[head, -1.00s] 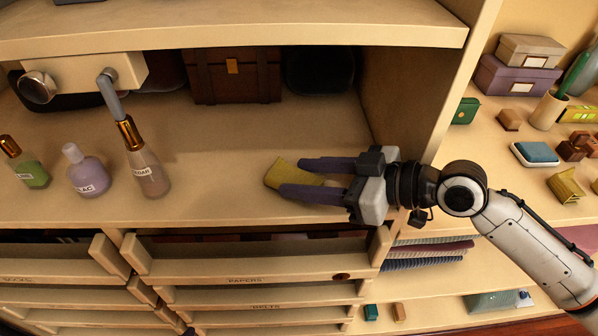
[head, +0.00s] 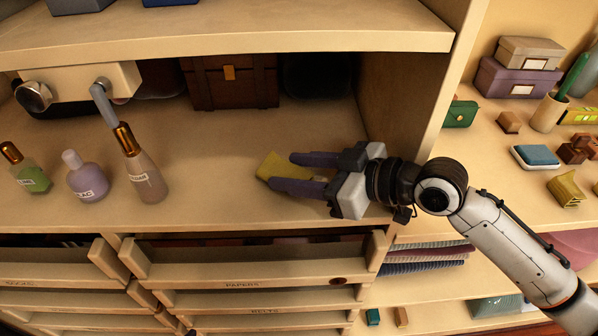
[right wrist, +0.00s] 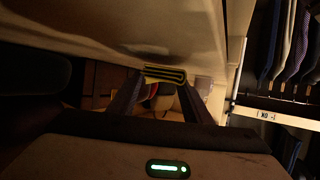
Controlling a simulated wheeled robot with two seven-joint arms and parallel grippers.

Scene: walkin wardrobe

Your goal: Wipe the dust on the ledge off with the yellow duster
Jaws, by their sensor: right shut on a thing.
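The yellow duster (head: 272,167) is at the right part of the wooden ledge (head: 225,205). My right gripper (head: 288,172) is shut on the duster, its two purple fingers on either side of it. In the right wrist view the duster (right wrist: 165,74) shows between the fingertips, its striped edge near the ledge surface. I cannot tell whether it touches the ledge. No dust can be made out clearly on the ledge. My left gripper is not in view.
Green (head: 33,178), lilac (head: 87,180) and brownish (head: 147,178) bottles stand on the ledge at left. A brown chest (head: 232,88) is behind. A side panel (head: 395,100) bounds the ledge at right. The "PAPERS" drawer (head: 240,270) is partly open below.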

